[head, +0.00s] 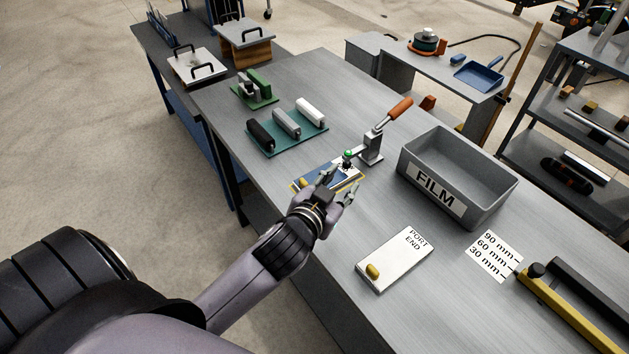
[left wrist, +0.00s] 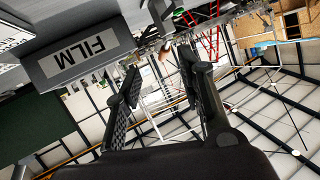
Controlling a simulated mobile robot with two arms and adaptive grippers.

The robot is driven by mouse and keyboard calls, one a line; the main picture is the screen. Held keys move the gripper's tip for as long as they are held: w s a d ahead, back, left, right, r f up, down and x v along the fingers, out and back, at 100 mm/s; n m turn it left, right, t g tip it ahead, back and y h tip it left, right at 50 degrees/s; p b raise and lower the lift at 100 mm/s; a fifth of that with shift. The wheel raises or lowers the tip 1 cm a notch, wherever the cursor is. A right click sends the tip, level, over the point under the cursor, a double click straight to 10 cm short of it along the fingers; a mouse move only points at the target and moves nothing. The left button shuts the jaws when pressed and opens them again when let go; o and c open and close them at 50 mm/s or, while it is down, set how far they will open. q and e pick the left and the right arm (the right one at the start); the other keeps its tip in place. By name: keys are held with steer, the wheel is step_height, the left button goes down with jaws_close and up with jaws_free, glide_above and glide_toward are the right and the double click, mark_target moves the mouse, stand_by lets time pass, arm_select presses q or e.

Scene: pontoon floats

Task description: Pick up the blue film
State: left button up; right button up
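The blue film (head: 315,178) lies on a yellow-edged plate on the grey bench in the head view, with a yellow knob at its near left corner. A toggle clamp (head: 371,145) with an orange handle stands at its far right end. My left gripper (head: 341,184) is over the plate's near right part and hides some of it. Its fingers are apart; whether it touches the film I cannot tell. In the left wrist view the two fingers (left wrist: 165,88) are spread with nothing between them, and the film is not seen. My right gripper is not in view.
A grey bin (head: 459,176) labelled FILM stands to the right, also in the left wrist view (left wrist: 80,48). A white PORT END plate (head: 396,261) lies nearer. A teal tray (head: 288,129) with three rollers is behind left. A millimetre card (head: 494,257) lies right.

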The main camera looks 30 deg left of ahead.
arm_select(q)
steer(key=w+d+r+m+t+h, duration=0.3)
steer(key=d+r+h, duration=0.1)
steer(key=r, duration=0.4)
steer(key=w+d+r+m+t+h, duration=0.3)
steer(key=d+r+h, duration=0.1)
steer(key=r, duration=0.4)
steer(key=s+d+r+m+g+h, duration=0.2)
steer(key=d+m+g+h, duration=0.4)
steer(key=m, duration=0.3)
steer(key=s+d+r+m+g+h, duration=0.1)
steer(key=s+d+m+g+h, duration=0.2)
steer(key=d+m+g+h, duration=0.4)
steer(key=n+g+y+p, duration=0.15)
steer(key=g+y, duration=0.55)
steer(key=y, duration=1.3)
glide_above(305, 182)
steer(key=shift+m, duration=0.25)
steer(key=f, duration=2.2)
steer(key=shift+s+a+f, duration=0.1)
steer(key=shift+s+f, duration=0.1)
steer(key=shift+s, duration=0.1)
steer(key=f, duration=0.1)
steer(key=f+p, duration=0.1)
steer(key=f, duration=0.1)
steer(key=f+p, duration=0.1)
steer(key=shift+w+f, duration=0.25)
steer(key=shift+f, duration=0.6)
steer(key=c, duration=0.8)
steer(key=shift+c, duration=0.2)
